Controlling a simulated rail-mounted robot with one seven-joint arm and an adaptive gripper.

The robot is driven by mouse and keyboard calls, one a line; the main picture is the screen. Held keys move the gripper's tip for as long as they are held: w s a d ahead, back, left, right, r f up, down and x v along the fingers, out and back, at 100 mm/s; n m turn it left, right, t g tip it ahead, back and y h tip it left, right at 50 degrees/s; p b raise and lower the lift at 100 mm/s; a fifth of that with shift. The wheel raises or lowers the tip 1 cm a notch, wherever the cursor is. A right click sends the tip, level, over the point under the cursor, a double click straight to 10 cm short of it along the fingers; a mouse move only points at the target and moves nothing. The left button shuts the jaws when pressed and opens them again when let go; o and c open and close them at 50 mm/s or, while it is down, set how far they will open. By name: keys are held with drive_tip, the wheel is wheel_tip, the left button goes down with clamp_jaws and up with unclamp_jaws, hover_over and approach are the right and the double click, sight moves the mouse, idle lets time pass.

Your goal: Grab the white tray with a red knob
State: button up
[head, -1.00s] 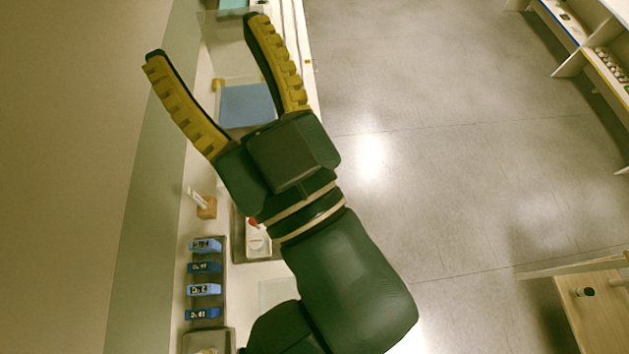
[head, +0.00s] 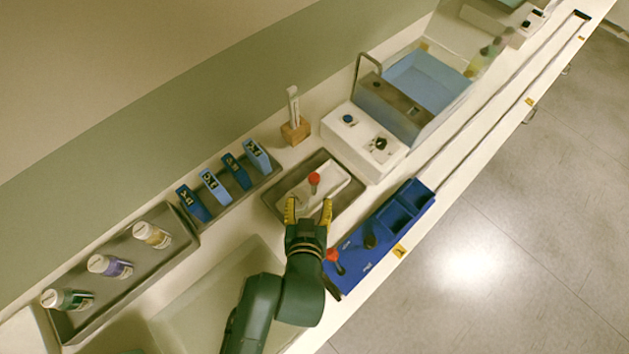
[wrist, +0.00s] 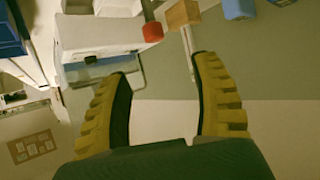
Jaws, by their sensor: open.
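The white tray (head: 325,186) lies in a grey holder (head: 272,197) near the middle of the counter in the head view. Its red knob (head: 314,179) stands up from it and also shows in the wrist view (wrist: 152,32). My gripper (head: 308,204) has its yellow fingers spread, just on the near side of the white tray and seemingly above it. Nothing is between the fingers. In the wrist view my gripper (wrist: 163,84) is open, with the red knob beyond the fingertips. Whether a finger touches the tray cannot be told.
A blue rack (head: 385,222) with another red knob (head: 333,255) sits close on the right. A white box (head: 366,146) stands behind, near a wooden block (head: 295,130).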

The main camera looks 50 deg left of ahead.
sight(314, 178)
drive_tip(key=b+x, duration=0.1)
drive_tip(key=x, duration=0.5)
drive_tip(key=shift+w+a+f, duration=0.15)
drive_tip(key=shift+w+a, duration=0.05)
drive_tip(key=shift+w, duration=0.15)
drive_tip(key=b+x, duration=0.1)
drive_tip(key=x, duration=0.4)
drive_tip(key=shift+w+d+f, duration=0.15)
drive_tip(key=shift+w+f, duration=0.05)
drive_tip(key=shift+f, duration=0.05)
drive_tip(key=shift+d, duration=0.1)
clamp_jaws()
drive_tip(key=shift+r, duration=0.1)
